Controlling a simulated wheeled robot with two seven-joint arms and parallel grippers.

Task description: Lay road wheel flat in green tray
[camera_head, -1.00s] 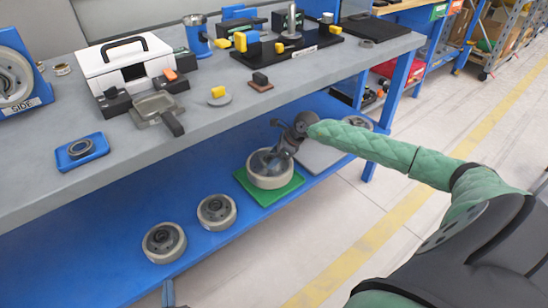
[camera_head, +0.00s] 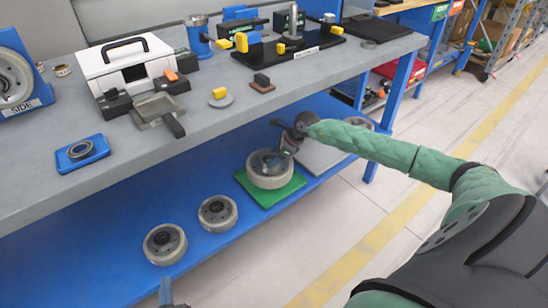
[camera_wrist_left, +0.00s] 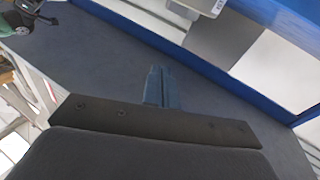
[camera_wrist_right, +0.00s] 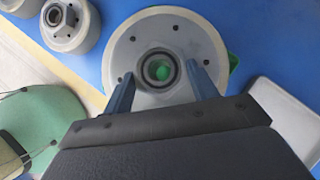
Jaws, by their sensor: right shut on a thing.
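The road wheel (camera_head: 269,180), pale-rimmed with a grey face, lies level over the green tray (camera_head: 257,197) on the blue lower shelf. In the right wrist view the wheel (camera_wrist_right: 195,38) shows its bolt holes and central bore, with green visible through the bore and at the right edge (camera_wrist_right: 234,62). My right gripper (camera_head: 276,156) is on the wheel's top, its fingers (camera_wrist_right: 160,84) on either side of the hub and shut on it. I cannot tell if the wheel's underside touches the tray. My left gripper (camera_head: 166,291) is shut and empty; its fingers (camera_wrist_left: 160,87) are together.
Two more wheels (camera_head: 217,213) (camera_head: 164,244) stand on the shelf left of the tray. A light grey tray (camera_head: 318,153) lies to its right, with another wheel (camera_head: 358,123) beyond. The grey workbench top (camera_head: 215,125) overhangs the shelf behind.

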